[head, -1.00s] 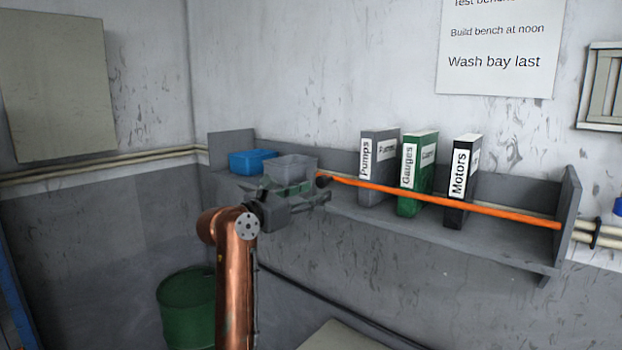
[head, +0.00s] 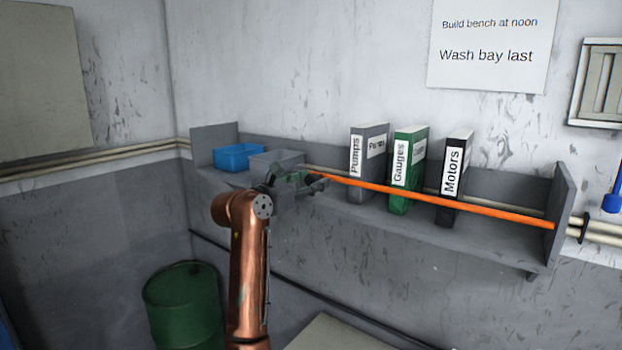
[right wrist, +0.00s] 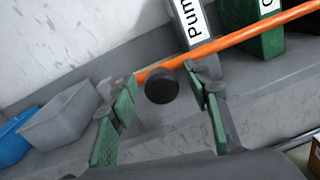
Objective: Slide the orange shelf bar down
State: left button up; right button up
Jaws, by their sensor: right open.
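The orange shelf bar (head: 440,203) runs across the front of the grey wall shelf, sloping down to the right in the head view. In the right wrist view, the bar (right wrist: 240,41) has a black round knob (right wrist: 161,86) near its left end. My right gripper (head: 316,181) is at the bar's left end. In the right wrist view, its green-padded fingers (right wrist: 166,92) stand apart, with the knob showing between them. I cannot tell whether either finger touches it. In the head view, the gripper hides the knob. My left gripper is not in view.
The shelf (head: 420,228) holds a blue bin (head: 238,155), a grey bin (head: 275,158) and binders marked Pumps (head: 367,165), Gauges (head: 406,172) and Motors (head: 454,180) behind the bar. A green drum (head: 183,305) stands below. The space before the shelf's right half is clear.

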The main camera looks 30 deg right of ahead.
jog(key=shift+f, duration=0.1)
jog(key=shift+c, duration=1.3)
jog(key=c, duration=0.5)
grip_shut()
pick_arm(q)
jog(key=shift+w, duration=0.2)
